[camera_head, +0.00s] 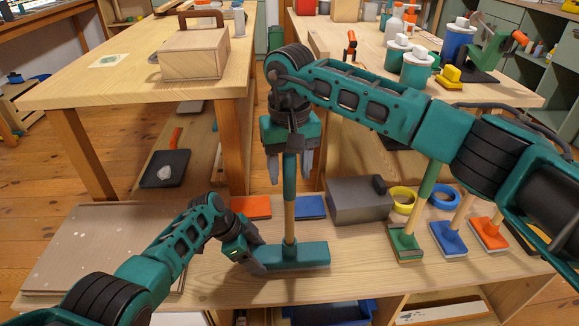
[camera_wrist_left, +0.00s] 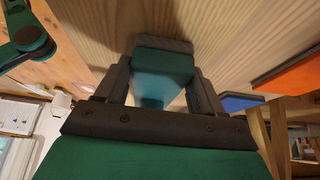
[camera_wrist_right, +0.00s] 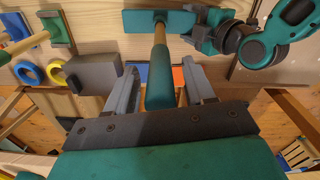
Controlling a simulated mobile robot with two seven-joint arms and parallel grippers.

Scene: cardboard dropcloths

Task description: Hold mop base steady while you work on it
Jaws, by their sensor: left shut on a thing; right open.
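The teal mop base (camera_head: 308,254) lies flat on the low wooden bench, with its pole (camera_head: 289,215) standing upright from it. My left gripper (camera_head: 252,258) is shut on the left end of the base. In the left wrist view the base (camera_wrist_left: 160,72) sits between the two fingers. My right gripper (camera_head: 289,172) is open and points down, its fingers on either side of the pole's teal upper grip. In the right wrist view the grip (camera_wrist_right: 160,88) stands between the fingers with gaps on both sides.
Green (camera_head: 404,243), blue (camera_head: 448,238) and orange (camera_head: 488,234) mops stand to the right. A grey box (camera_head: 358,203), tape rings, an orange pad (camera_head: 251,207) and a blue pad (camera_head: 311,207) lie behind the base. A flat board (camera_head: 95,250) covers the bench's left. The bench front is clear.

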